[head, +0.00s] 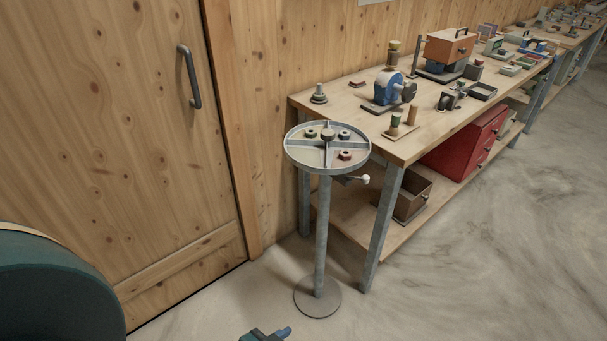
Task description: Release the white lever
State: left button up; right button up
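The white lever (365,179) has a small pale knob on a thin dark arm. It sticks out to the right just under a round grey tray (289,148) on a post stand, near the workbench's front left corner. A small dark and blue part, which looks like the tip of my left gripper (265,334), shows at the bottom edge. It is cut off by the frame, well apart from the lever, and I cannot see whether it is open or shut. My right gripper is not in view.
The stand's post (321,235) rises from a round floor plate (317,297). The workbench (340,103) carries a blue machine (389,87) and other tools. Under it are a brown box (411,197) and a red cabinet (468,145). A wooden door (120,130) is on the left. The floor at right is clear.

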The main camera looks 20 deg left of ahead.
aim_at(365, 180)
jog(key=u, duration=0.3)
jog(key=i+l+z, duration=0.2)
jog(key=i+l, duration=0.15)
jog(key=l, duration=0.2)
jog(key=i+l+z, duration=0.2)
jog(key=i+l, duration=0.15)
jog(key=l, duration=0.15)
